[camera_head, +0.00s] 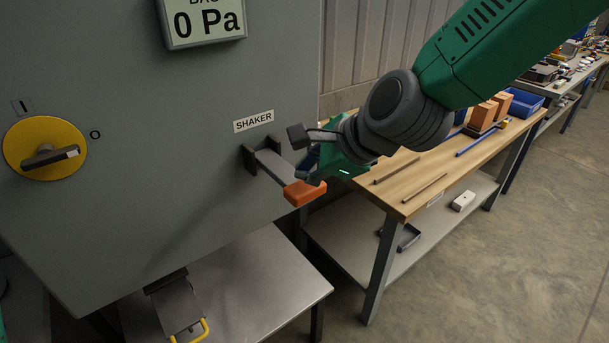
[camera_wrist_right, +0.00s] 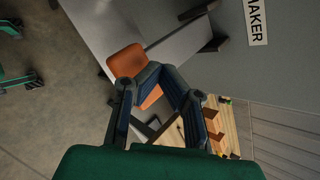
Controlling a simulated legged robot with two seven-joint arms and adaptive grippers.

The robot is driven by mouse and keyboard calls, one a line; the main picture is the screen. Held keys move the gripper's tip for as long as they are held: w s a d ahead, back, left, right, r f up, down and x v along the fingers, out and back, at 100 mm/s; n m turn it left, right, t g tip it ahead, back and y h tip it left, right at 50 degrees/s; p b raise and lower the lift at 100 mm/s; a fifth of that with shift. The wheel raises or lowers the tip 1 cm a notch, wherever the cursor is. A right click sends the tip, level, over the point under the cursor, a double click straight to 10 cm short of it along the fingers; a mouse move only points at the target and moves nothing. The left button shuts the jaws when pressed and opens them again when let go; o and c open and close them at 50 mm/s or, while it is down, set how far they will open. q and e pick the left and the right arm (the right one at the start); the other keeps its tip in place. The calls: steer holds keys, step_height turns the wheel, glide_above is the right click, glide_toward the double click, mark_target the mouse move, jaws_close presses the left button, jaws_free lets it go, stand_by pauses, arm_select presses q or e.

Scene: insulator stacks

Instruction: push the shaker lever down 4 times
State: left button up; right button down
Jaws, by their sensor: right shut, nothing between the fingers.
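The shaker lever (camera_head: 272,166) is a grey bar with an orange end (camera_head: 303,192). It sticks out from the grey cabinet below the SHAKER label (camera_head: 253,121) and slopes down towards the camera. My right gripper (camera_head: 312,177) is shut and empty, with its fingertips right at the orange end, partly in front of it. In the right wrist view the shut fingertips (camera_wrist_right: 156,76) overlap the orange end (camera_wrist_right: 127,60). I cannot tell whether they touch it. My left gripper is not in view.
The cabinet (camera_head: 130,220) carries a yellow rotary switch (camera_head: 45,149) and a display (camera_head: 204,22) reading 0 Pa. A metal table (camera_head: 262,282) stands below the lever. A wooden workbench (camera_head: 410,198) with rods and blocks stands to the right. Open floor lies at the lower right.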

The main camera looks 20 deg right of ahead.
steer(key=shift+r, duration=0.25)
step_height(320, 180, up, 5)
steer(key=p, duration=0.5)
steer(key=shift+f, duration=0.1)
stand_by(0.7)
